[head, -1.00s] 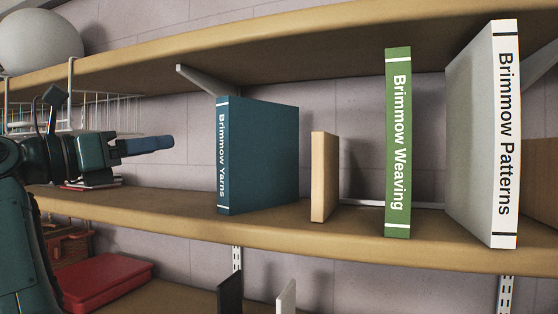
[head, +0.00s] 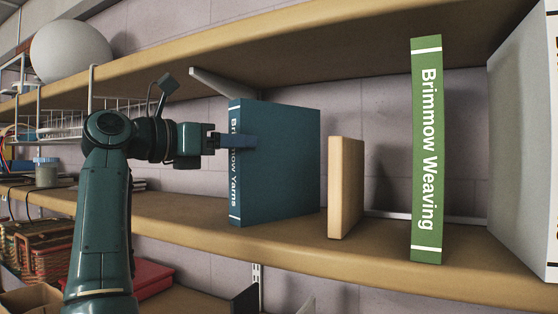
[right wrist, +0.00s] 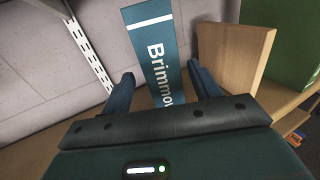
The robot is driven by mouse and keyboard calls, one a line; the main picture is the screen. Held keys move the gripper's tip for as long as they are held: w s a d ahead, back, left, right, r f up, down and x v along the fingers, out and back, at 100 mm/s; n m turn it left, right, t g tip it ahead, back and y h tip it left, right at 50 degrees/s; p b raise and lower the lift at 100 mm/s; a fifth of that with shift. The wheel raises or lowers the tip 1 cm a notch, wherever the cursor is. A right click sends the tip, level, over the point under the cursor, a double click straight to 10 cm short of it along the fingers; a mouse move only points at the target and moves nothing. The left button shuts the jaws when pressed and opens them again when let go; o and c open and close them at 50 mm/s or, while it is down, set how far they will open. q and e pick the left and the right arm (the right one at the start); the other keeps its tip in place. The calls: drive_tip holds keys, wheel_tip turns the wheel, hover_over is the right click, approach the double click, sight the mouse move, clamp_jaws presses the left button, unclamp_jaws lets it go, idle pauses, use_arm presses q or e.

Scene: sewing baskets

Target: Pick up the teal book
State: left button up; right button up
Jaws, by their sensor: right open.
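The teal book (head: 285,160), "Brimmow Yarns", stands upright on the middle shelf with its spine facing out. My right gripper (head: 238,142) is at its spine, open, with one finger in front of the book's near side and covering part of the title. The other finger is hidden in the head view. In the right wrist view the teal spine (right wrist: 150,45) shows between the two open fingers of the right gripper (right wrist: 160,82), with room on both sides. I cannot tell how deep the fingers reach. My left gripper is not in view.
A plain wooden block or bookend (head: 345,187) stands just right of the teal book. A green book (head: 427,150), "Brimmow Weaving", and a large pale book (head: 522,130) stand farther right. A wire basket (head: 70,125) is to the left. The upper shelf (head: 330,40) overhangs the books.

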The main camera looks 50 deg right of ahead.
sight(278, 162)
drive_tip(key=d, duration=0.2)
drive_tip(key=s+d, duration=0.1)
drive_tip(key=d, duration=0.2)
drive_tip(key=shift+d+p, duration=0.3)
drive_tip(key=shift+p, duration=0.1)
clamp_jaws()
idle(0.4)
drive_tip(key=shift+r, duration=0.1)
